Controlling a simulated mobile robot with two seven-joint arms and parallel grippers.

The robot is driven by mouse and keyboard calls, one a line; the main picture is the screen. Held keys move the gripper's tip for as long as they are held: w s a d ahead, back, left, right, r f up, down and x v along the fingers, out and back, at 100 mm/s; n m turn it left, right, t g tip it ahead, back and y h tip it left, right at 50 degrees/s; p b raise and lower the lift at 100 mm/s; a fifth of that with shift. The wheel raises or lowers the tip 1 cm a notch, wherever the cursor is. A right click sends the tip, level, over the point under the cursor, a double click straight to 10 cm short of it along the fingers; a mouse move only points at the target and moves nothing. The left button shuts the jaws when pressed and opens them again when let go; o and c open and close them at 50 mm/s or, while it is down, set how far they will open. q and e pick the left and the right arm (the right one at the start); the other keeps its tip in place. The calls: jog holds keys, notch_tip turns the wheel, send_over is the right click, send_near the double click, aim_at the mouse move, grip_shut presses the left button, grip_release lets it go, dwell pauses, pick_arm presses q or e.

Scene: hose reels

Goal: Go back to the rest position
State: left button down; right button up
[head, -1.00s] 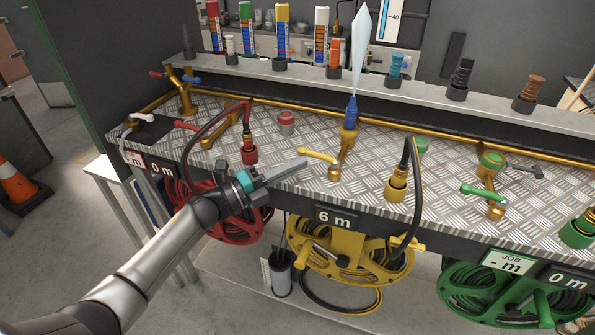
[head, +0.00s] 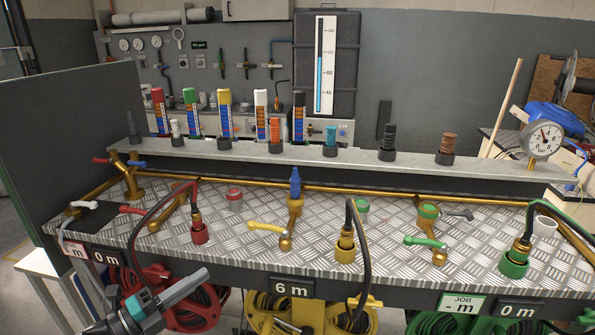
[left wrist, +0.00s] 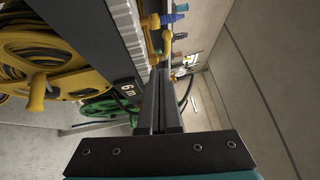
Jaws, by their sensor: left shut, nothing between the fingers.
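My left gripper (head: 188,287) is at the lower left of the head view, in front of the bench's front edge by the red reel (head: 190,310). Its two fingers are shut together with nothing between them. In the left wrist view the closed fingers (left wrist: 160,105) point towards the bench side, with the yellow reel (left wrist: 40,55) at the left and the green reel (left wrist: 100,107) beyond. The blue nozzle (head: 295,182) stands upright on the brass pipe, with no spray above it. The yellow lever (head: 266,227) points left. My right gripper is not in view.
The chequer-plate bench (head: 330,225) carries red, yellow and green hose couplings. A pressure gauge (head: 541,141) stands at the right. A grey shelf (head: 350,160) with several nozzles runs behind. A dark panel (head: 75,130) stands at the left end.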

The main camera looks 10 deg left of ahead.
pick_arm(q)
jog(key=s+a+f+n+y, duration=0.25)
jog(key=f+n+y, duration=0.45)
jog(key=f+n, duration=0.65)
jog(key=s+f+n+g+y, duration=0.2)
jog(key=s+f, duration=0.3)
jog(key=f, duration=0.4)
jog(key=s+f+n+g+y, duration=0.25)
jog(key=s+f, duration=0.25)
jog(key=f, duration=0.5)
jog(key=s+d+f+n+g, duration=0.2)
jog(key=s+d+f+g, duration=0.1)
jog(key=s, duration=0.6)
jog(key=s+d+f+n+g, duration=0.2)
jog(key=s+f, duration=0.4)
jog(key=s, duration=0.4)
jog(key=s+d+f+n+g, duration=0.2)
jog(key=s+d+f+g, duration=0.1)
jog(key=s, duration=0.6)
notch_tip(320, 180, down, 2)
jog(key=shift+s+d+f+g+y, duration=0.1)
jog(key=shift+s+d+g+y, duration=0.2)
jog(key=shift+g+y, duration=0.2)
